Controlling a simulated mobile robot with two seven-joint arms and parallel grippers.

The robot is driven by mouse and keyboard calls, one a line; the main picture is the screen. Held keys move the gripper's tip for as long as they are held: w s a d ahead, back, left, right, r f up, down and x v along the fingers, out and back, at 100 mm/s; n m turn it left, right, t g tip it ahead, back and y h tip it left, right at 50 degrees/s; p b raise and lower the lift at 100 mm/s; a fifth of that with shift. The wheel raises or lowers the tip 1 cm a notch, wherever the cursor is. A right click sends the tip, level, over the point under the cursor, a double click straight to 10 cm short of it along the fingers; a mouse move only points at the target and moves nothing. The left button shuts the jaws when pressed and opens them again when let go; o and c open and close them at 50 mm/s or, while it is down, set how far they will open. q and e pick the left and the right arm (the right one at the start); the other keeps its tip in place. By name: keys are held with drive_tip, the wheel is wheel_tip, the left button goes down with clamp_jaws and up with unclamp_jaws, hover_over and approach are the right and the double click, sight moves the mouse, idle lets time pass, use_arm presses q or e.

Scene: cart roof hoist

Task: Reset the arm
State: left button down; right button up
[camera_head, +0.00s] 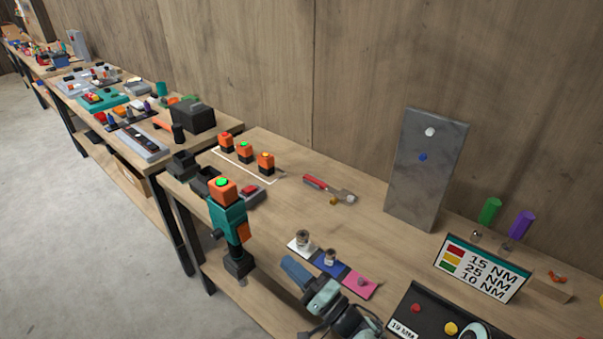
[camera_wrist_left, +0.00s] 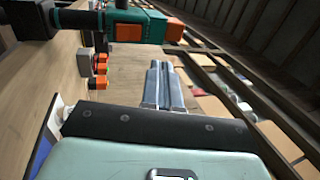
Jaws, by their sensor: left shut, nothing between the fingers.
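My left gripper (camera_head: 294,267) is over the front part of the workbench, beside the white, blue and pink pads. Its two grey-blue fingers lie together, shut and empty; they also show in the left wrist view (camera_wrist_left: 165,82). A teal and orange power tool (camera_head: 228,218) stands upright at the bench's front edge, left of the gripper and apart from it. The tool shows at the top of the left wrist view (camera_wrist_left: 128,28). My right gripper is in neither view.
Small fittings stand on the white pad (camera_head: 294,246) and blue pad (camera_head: 321,265). Orange blocks (camera_head: 244,150), red-handled pliers (camera_head: 316,184), a grey upright panel (camera_head: 415,190) and a torque sign (camera_head: 480,268) stand behind. The bench middle (camera_head: 370,225) is largely clear.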

use_arm(q)
drive_tip(key=s+a+f+g+h, duration=0.25)
drive_tip(key=a+f+g, duration=0.2)
drive_tip(key=f, duration=0.45)
drive_tip(key=s+a+f+g+h, duration=0.1)
drive_tip(key=s+a+f+g, duration=0.3)
drive_tip(key=f, duration=0.5)
drive_tip(key=s+a+f+g+h, duration=0.25)
drive_tip(key=a+f, duration=0.35)
drive_tip(key=f, duration=0.3)
drive_tip(key=s+a+f+g+h, duration=0.25)
drive_tip(key=s+f+g, duration=0.25)
drive_tip(key=s+f, duration=0.4)
drive_tip(key=s+d+f+n+t+h, duration=0.1)
drive_tip(key=s+d+f+n+h, duration=0.2)
drive_tip(key=s+d+n+h, duration=0.1)
drive_tip(key=s+d+f+n+h, duration=0.4)
drive_tip(key=s+n+h, duration=0.3)
drive_tip(key=s+h, duration=0.1)
drive_tip(key=shift+d+n+t, duration=0.3)
drive_tip(key=shift+d+t, duration=0.05)
drive_tip(key=shift+t, duration=0.05)
